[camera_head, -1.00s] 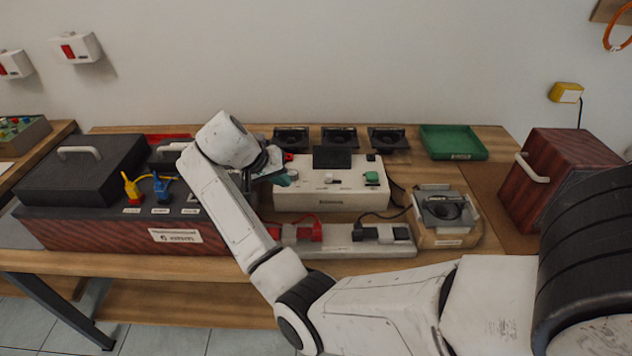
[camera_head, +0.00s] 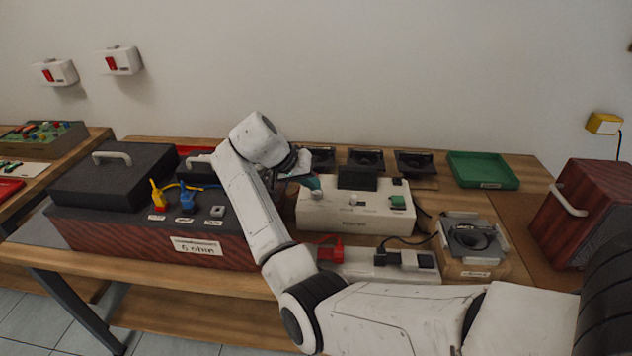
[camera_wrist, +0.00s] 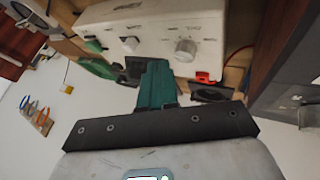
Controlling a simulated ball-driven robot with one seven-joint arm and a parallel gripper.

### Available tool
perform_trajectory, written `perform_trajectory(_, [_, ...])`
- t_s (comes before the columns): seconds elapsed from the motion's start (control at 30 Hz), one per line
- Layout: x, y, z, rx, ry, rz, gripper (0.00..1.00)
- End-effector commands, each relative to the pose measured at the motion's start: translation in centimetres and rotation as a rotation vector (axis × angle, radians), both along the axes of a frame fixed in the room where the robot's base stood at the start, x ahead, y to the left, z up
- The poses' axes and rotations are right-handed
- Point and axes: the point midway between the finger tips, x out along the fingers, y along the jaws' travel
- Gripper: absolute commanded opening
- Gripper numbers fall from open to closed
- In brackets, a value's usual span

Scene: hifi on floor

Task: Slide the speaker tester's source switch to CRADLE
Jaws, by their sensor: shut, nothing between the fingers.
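The speaker tester is a white box (camera_head: 340,217) with a dark screen at its back, standing mid-bench. Its top has a round knob at the left, a small slide switch (camera_head: 353,201) in the middle and a green button at the right. In the upside-down wrist view, the tester (camera_wrist: 150,24) shows the switch (camera_wrist: 130,43) and the knob (camera_wrist: 186,50). My gripper (camera_head: 313,184) has teal fingers, shut and empty, over the tester's left end near the knob. The fingers (camera_wrist: 157,64) also show in the wrist view, apart from the switch. The switch labels are too small to read.
A power strip (camera_head: 385,262) with plugs lies in front of the tester. Several black speakers (camera_head: 366,160) and a green tray (camera_head: 483,168) stand behind. A dark red box (camera_head: 150,232) is at left, a cradle-like stand (camera_head: 470,240) at right.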

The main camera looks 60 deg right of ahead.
Motion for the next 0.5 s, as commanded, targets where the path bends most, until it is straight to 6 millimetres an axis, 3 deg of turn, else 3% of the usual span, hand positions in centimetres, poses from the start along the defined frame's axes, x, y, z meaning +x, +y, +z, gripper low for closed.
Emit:
perform_trajectory(0.37, [-2.3, -3.9, -5.9, 0.002, 0.003, -0.001, 0.0])
perform_trajectory(0.5, [-4.2, -4.7, -5.8, 0.0, 0.001, -0.003, 0.0])
